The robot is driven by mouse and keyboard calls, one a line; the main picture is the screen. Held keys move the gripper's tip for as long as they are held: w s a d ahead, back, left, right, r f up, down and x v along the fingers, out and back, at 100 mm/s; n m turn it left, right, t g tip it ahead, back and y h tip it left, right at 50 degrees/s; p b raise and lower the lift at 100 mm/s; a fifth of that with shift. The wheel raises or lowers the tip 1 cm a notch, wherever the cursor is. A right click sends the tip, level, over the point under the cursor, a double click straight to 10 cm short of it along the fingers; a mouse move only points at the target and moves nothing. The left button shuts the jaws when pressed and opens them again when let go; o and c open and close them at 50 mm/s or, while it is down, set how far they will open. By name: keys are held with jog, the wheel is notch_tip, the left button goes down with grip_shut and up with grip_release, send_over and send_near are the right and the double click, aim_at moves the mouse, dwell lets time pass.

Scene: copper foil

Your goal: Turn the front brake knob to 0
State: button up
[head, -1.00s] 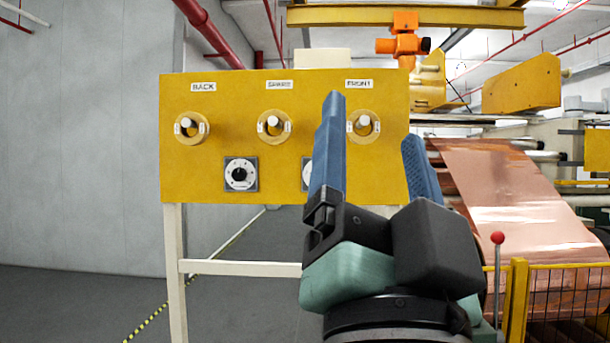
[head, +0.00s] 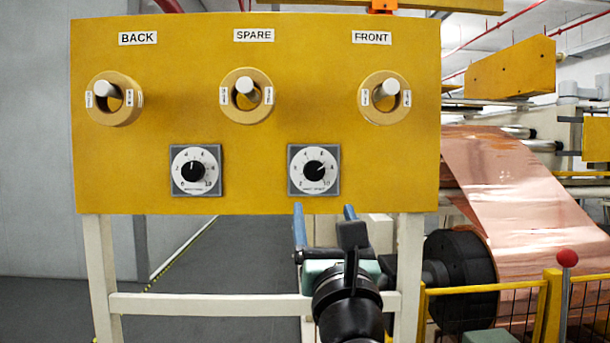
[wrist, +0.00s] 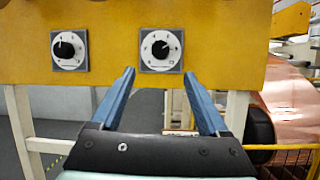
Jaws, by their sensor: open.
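Two black knobs on square grey-and-white dial plates sit low on a yellow panel. The right one, under the FRONT side, appears to be the front brake knob (head: 313,169); the small print below it is too small to read. Its white mark points to the upper right, near the higher numbers. It also shows in the wrist view (wrist: 160,49). My gripper (head: 324,208) is open and empty, its blue fingers just below that dial in the picture. In the wrist view my gripper (wrist: 160,73) has its fingertips either side of and below the knob, apart from it.
Selector switches labelled BACK (head: 106,89), SPARE (head: 245,87) and FRONT (head: 385,90) sit above. The yellow panel (head: 250,190) stands on cream legs. Copper foil (head: 505,185) and a yellow fence are at right.

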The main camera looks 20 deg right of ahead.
aim_at(315, 173)
jog(key=p+x, duration=0.3)
jog(key=x, duration=0.8)
jog(key=shift+w+d+r, duration=0.15)
jog(key=shift+w+r, duration=0.1)
grip_shut()
